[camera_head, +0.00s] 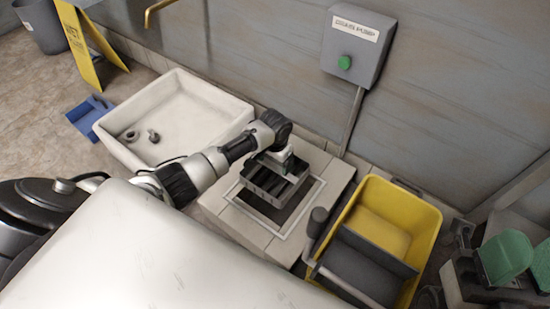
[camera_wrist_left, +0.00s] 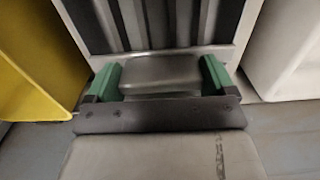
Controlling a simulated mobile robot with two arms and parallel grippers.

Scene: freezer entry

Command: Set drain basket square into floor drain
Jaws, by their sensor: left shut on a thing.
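The drain basket (camera_head: 265,181), a dark square slotted basket with a pale rim, hangs from my left gripper (camera_head: 283,158) over the floor drain. It also shows at the top of the left wrist view (camera_wrist_left: 150,22), with pale bars across a dark inside. The floor drain (camera_head: 236,198) has a pale square frame around a dark opening, set in a raised tiled block. The basket hides the back part of the opening; whether it touches the frame cannot be told. In the left wrist view the green fingers (camera_wrist_left: 160,78) are shut on the basket's grey grip.
A white basin (camera_head: 185,112) with small fittings inside stands left of the drain. A yellow bucket (camera_head: 420,222) with a grey divider stands close on the right. A grey pump box (camera_head: 356,45) is on the wall behind.

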